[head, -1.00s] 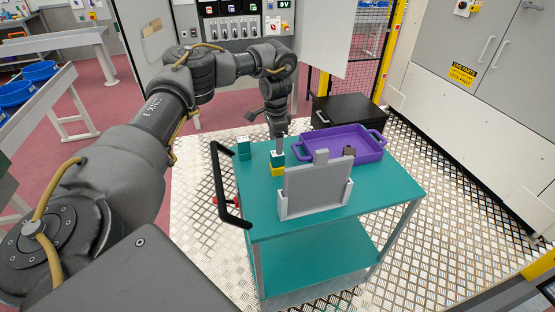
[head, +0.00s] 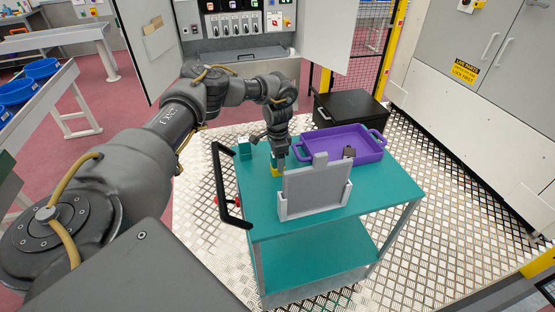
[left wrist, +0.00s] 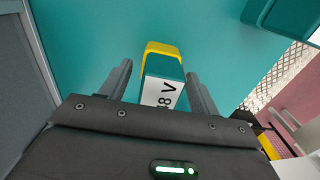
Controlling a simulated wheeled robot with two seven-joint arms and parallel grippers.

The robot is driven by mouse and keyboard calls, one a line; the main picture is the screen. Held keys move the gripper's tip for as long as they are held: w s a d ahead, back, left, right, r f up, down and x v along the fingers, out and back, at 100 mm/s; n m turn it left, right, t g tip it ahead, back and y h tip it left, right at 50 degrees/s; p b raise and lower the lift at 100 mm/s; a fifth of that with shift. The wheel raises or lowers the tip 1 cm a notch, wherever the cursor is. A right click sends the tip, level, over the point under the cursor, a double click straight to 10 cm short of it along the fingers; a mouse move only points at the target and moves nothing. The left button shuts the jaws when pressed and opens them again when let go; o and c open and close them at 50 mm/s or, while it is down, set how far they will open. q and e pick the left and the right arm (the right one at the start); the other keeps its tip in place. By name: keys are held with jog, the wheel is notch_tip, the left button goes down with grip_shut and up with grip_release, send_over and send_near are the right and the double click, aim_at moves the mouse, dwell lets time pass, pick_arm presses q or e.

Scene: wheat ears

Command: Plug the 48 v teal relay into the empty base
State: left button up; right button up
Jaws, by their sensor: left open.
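A teal block with a yellow band (head: 274,169) stands on the teal cart top, mostly hidden behind my gripper in the head view. In the left wrist view this relay (left wrist: 162,80) shows a yellow end, a teal side and a white label ending in "8 V"; the first character is partly hidden. My left gripper (head: 279,163) points down at it. Its open fingers (left wrist: 158,72) are on either side of the relay, with gaps showing. I cannot make out the empty base.
A grey panel in a stand (head: 315,190) stands close in front of the gripper. A purple tray (head: 368,155) with a small dark item (head: 349,152) is to the right. The cart's black handle (head: 229,187) rises at left. An open cabinet (head: 240,30) with several modules is behind.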

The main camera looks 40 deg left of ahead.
pick_arm(q)
jog(key=c, duration=1.1)
pick_arm(e)
jog(key=shift+w, duration=0.35)
pick_arm(q)
jog(key=shift+r, duration=0.1)
pick_arm(e)
jog(key=shift+d, duration=0.1)
